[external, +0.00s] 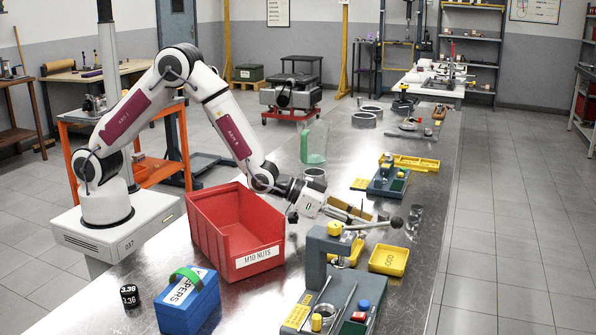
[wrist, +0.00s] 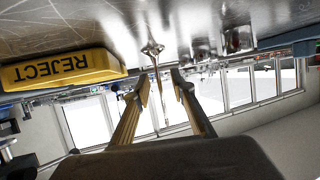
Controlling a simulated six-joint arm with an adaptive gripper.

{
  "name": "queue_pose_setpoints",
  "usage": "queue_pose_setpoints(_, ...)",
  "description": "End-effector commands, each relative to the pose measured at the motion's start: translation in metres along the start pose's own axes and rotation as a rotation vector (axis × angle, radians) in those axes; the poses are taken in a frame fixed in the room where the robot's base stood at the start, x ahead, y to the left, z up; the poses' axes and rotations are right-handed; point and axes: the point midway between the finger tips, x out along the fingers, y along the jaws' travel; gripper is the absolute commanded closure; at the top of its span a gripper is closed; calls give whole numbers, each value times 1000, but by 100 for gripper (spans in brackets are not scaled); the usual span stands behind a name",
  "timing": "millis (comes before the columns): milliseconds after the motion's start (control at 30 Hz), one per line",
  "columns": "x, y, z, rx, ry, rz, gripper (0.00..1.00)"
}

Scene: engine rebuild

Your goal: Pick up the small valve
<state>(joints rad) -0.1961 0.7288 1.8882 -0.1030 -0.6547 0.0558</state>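In the wrist view, which is upside down, a thin shiny metal valve (wrist: 153,48) stands on the steel bench with its stem pointing away from the surface. The stem shows in the gap between my gripper's two tan fingers (wrist: 162,83). The fingers are apart, and I see no contact with the stem; I cannot tell the exact depth. In the external view, my gripper (external: 358,214) is low over the bench and points right, behind the press lever. I cannot make out the valve clearly there.
A yellow REJECT tray (wrist: 62,69) is close on the left in the wrist view. Shiny metal parts (wrist: 237,41) stand on its other side. In the external view, a grey press (external: 322,262) with a black-knobbed lever (external: 396,222) stands in front. A red M10 NUTS bin (external: 237,230) is left.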

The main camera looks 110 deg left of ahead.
Motion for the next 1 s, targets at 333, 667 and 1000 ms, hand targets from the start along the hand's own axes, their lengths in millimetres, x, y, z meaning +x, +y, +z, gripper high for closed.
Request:
queue_pose_setpoints(333, 0, 0, 0, 0, 0, 0, 91)
queue_pose_setpoints(667, 0, 0, 0, 0, 1, 0, 100)
queue_pose_setpoints(1000, -4, 0, -9, 0, 3, 0, 100)
